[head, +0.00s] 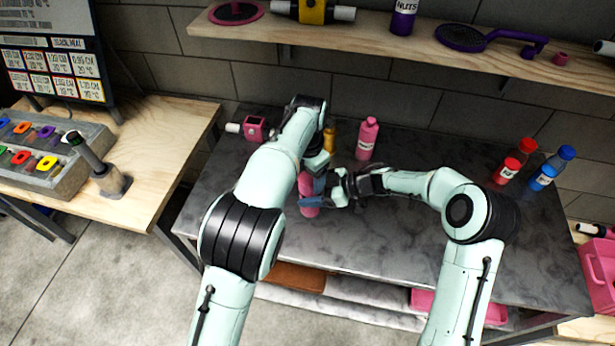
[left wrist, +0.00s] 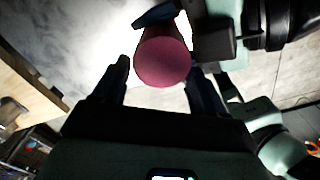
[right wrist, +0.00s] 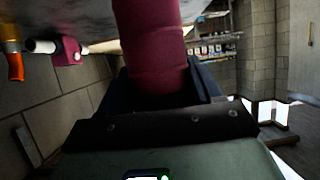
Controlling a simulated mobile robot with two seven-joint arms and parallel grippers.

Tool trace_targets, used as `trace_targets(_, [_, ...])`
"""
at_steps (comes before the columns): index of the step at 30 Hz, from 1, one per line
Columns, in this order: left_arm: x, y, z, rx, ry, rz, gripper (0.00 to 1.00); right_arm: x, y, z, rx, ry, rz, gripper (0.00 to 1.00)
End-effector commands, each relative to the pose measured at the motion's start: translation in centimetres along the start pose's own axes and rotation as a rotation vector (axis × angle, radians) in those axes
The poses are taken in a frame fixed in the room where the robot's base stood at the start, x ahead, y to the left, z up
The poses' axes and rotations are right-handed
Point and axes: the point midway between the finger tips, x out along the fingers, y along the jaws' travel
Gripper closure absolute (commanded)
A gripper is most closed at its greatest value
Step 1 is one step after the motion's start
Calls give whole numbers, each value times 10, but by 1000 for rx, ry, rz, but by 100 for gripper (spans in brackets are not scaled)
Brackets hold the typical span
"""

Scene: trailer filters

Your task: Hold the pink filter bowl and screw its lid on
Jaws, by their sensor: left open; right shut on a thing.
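The pink filter bowl (head: 309,211) stands upright over the middle of the dark marble table. My right gripper (head: 318,201) is shut on it from the right, with its blue fingers across the pink body. The pink body also fills the space between the fingers in the right wrist view (right wrist: 152,50). My left gripper (head: 312,178) is open above it, partly hidden by its own arm. In the left wrist view the round pink end, seemingly the lid (left wrist: 163,55), lies between and just beyond the open fingers. I cannot tell whether they touch it.
A pink bottle (head: 367,138) stands behind the grippers. A pink filter head with a white pipe (head: 255,128) lies at the back left, near an orange item (head: 327,140). Red (head: 514,162) and blue bottles (head: 553,168) stand at the right. A wooden shelf (head: 400,38) runs above.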

Motion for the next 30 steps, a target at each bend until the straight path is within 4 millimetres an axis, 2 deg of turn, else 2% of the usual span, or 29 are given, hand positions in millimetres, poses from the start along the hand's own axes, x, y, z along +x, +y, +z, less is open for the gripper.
trace_targets(4, [11,0,0,0,1,-1,28,0,0,-1,-1,1,0,100])
trace_targets(14, [13,0,0,0,0,0,28,0,0,-1,-1,1,0,100])
trace_targets(17, [13,0,0,0,0,0,58,0,0,-1,-1,1,0,100])
trace_targets(18, [13,0,0,0,0,0,71,0,0,-1,-1,1,0,100])
trace_targets(26, [13,1,0,39,-1,0,71,0,0,-1,-1,2,0,100])
trace_targets(30, [12,4,0,265,-3,1,71,0,0,-1,-1,2,0,100])
